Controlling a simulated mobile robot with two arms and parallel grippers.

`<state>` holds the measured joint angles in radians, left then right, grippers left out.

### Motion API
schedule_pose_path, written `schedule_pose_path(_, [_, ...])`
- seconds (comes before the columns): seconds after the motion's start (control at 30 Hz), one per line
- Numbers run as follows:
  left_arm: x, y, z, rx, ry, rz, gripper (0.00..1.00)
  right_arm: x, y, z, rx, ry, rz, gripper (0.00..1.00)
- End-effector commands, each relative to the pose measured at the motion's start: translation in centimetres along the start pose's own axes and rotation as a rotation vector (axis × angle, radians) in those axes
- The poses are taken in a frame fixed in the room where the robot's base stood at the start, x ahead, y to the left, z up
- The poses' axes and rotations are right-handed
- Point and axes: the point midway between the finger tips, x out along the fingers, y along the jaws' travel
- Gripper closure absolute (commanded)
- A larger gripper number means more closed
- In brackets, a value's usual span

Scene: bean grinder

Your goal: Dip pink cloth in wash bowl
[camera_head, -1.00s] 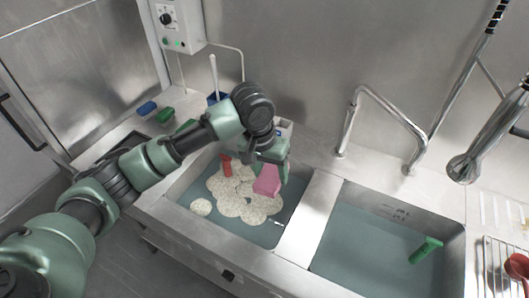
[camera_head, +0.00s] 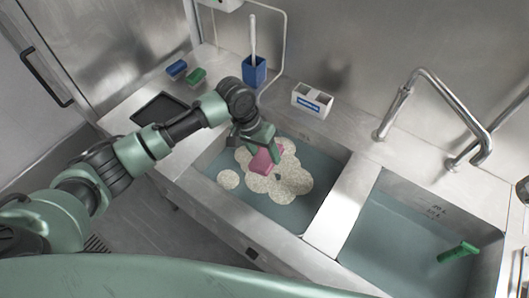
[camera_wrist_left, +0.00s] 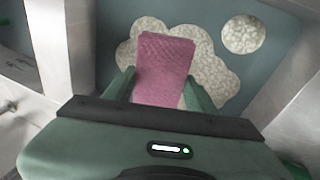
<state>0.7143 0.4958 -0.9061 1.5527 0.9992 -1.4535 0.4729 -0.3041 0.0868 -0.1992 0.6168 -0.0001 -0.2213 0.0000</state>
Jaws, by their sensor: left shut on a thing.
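My left gripper (camera_head: 258,138) is shut on the pink cloth (camera_head: 262,161) and holds it over the foam in the left sink basin. In the left wrist view the pink cloth (camera_wrist_left: 164,66) sticks out between the two green fingers (camera_wrist_left: 160,92) as a flat quilted block. The left basin, the likely wash bowl (camera_head: 318,160), holds blue-grey water with patches of pale foam (camera_head: 290,186). I cannot tell whether the cloth's lower edge touches the foam or water. My right gripper is not in view.
A steel divider (camera_head: 340,215) separates the left basin from the right basin (camera_head: 400,235), which holds water and a green-handled tool (camera_head: 458,252). A blue brush holder (camera_head: 254,72), a white caddy (camera_head: 312,100) and a black tray (camera_head: 160,108) stand on the counter. A faucet (camera_head: 440,95) rises behind.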

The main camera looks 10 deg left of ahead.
Motion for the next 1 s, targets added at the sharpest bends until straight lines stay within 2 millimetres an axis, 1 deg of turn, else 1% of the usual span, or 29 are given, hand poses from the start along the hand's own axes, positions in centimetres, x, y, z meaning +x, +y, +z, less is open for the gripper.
schedule_pose_path(0.03, [1.1,-0.3,0.1,0.0,0.001,-0.001,0.77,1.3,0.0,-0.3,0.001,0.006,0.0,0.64])
schedule_pose_path(0.17, [2.2,-0.6,0.2,0.0,0.002,-0.001,0.77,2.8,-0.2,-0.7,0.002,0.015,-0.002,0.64])
schedule_pose_path(0.33, [3.8,-1.0,0.5,0.001,0.002,-0.001,0.77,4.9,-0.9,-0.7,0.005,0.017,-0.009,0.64])
schedule_pose_path(0.4, [4.2,-1.1,0.6,-0.001,-0.001,-0.001,0.77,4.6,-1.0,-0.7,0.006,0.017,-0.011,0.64])
schedule_pose_path(0.47, [5.0,-1.3,0.7,-0.002,-0.002,0.0,0.77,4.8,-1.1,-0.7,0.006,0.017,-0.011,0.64])
schedule_pose_path(1.0, [11.2,-2.8,1.4,-0.001,-0.001,0.001,0.77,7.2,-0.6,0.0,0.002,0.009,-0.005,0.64])
